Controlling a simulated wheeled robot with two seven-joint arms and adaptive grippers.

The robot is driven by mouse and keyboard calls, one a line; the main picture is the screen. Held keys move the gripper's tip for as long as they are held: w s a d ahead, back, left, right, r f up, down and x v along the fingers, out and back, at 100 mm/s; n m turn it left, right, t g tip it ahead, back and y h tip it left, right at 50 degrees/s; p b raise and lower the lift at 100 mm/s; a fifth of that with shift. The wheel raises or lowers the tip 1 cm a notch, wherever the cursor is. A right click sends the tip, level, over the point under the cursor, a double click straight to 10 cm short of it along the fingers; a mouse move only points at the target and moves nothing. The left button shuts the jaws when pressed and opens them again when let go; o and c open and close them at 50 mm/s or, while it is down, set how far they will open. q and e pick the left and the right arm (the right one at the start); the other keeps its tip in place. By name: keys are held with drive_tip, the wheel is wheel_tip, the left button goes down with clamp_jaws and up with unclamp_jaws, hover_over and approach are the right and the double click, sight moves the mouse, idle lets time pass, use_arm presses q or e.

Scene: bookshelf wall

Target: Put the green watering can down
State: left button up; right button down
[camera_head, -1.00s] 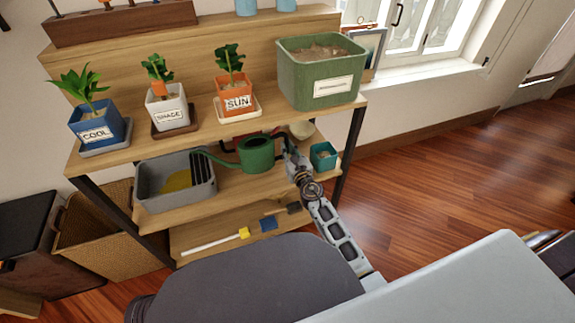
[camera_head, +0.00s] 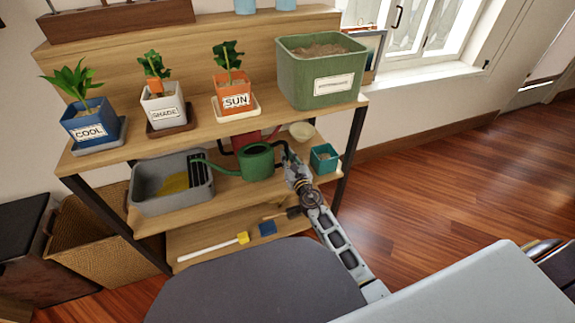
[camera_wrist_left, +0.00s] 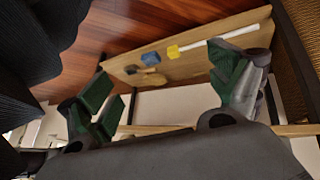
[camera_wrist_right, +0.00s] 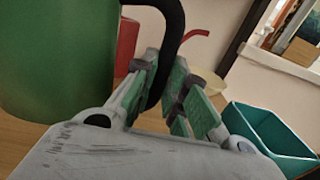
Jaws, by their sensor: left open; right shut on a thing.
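The green watering can (camera_head: 257,162) is upright at the middle shelf (camera_head: 228,195), its spout pointing left over the grey basin. My right gripper (camera_head: 287,160) is at its right side. In the right wrist view the gripper (camera_wrist_right: 172,95) is shut on the can's black handle (camera_wrist_right: 166,50), with the green body (camera_wrist_right: 55,60) at left. I cannot tell whether the can's base touches the shelf. My left gripper (camera_wrist_left: 155,100) shows in the left wrist view, open and empty, with the lowest shelf beyond it.
A grey basin (camera_head: 145,199) with a rack stands left of the can. A red can (camera_head: 243,138) is behind it. A teal pot (camera_head: 324,158) and a cream bowl (camera_head: 302,131) are to the right. Potted plants and a green planter (camera_head: 310,92) fill the shelf above.

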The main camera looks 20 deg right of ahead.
drive_tip(key=shift+r, duration=0.1)
drive_tip(key=shift+f+b, duration=0.75)
drive_tip(key=shift+b, duration=0.05)
use_arm(q)
drive_tip(key=shift+t, duration=0.3)
drive_tip(key=shift+w+d+f+b, duration=0.15)
drive_tip(key=shift+f+b, duration=0.35)
drive_tip(key=shift+f, duration=0.65)
drive_tip(key=shift+d+f+b, duration=0.25)
drive_tip(key=shift+f+b, duration=0.2)
drive_tip(key=shift+f, duration=0.65)
use_arm(e)
drive_tip(key=shift+f, duration=1.15)
drive_tip(key=c, duration=1.9)
unclamp_jaws()
drive_tip(key=shift+f, duration=0.2)
drive_tip(key=o, duration=0.5)
drive_tip(key=shift+c, duration=0.2)
use_arm(q)
drive_tip(key=shift+r, duration=0.1)
use_arm(e)
drive_tip(key=shift+r, duration=0.2)
use_arm(q)
drive_tip(key=shift+a+r+p, duration=0.1)
drive_tip(key=shift+r+p, duration=0.25)
drive_tip(key=shift+p, duration=0.1)
use_arm(e)
drive_tip(key=s, duration=1.2)
